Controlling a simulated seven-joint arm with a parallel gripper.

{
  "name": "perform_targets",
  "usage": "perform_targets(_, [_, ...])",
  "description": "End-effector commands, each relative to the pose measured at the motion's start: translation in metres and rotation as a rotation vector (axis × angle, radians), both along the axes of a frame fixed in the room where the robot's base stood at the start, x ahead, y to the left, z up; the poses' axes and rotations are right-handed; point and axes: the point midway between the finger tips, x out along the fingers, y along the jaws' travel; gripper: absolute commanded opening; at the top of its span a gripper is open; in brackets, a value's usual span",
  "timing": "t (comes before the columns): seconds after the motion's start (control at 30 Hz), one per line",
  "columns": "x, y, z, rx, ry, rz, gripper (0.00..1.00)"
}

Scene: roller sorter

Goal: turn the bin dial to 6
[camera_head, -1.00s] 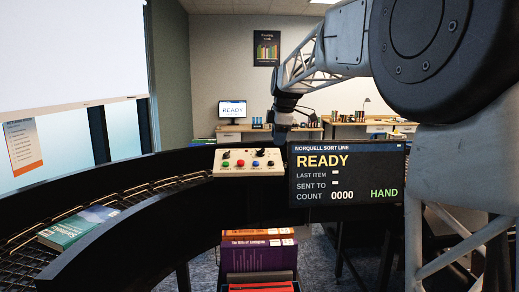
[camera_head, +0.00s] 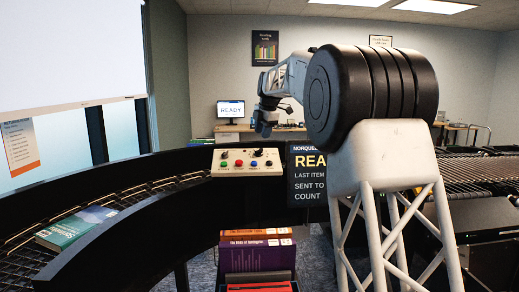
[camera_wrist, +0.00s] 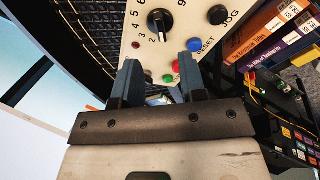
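The bin dial is a black knob (camera_wrist: 160,20) on a cream control panel (camera_wrist: 186,18), with the numbers 2 to 6 readable around its left side. A white mark shows on the knob, but I cannot tell surely which number it points at. In the head view the panel (camera_head: 276,170) stands at the centre, with the dial (camera_head: 258,152) near its back edge. My gripper (camera_wrist: 161,72) is open and empty, its two fingers apart below the dial in the wrist view. In the head view my gripper (camera_head: 264,130) hangs above and behind the panel.
The panel also carries a red button (camera_wrist: 172,66), a green one and a blue one (camera_wrist: 194,45), plus a black jog knob (camera_wrist: 217,14). A display (camera_head: 305,185) stands right of the panel, partly hidden by my arm. A green book (camera_head: 75,229) lies on the roller track.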

Motion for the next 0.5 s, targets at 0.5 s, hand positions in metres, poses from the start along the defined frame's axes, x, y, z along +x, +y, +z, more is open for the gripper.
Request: perform_targets(0.5, [0.003,0.002,-0.012,0.000,0.001,-0.002,0.38])
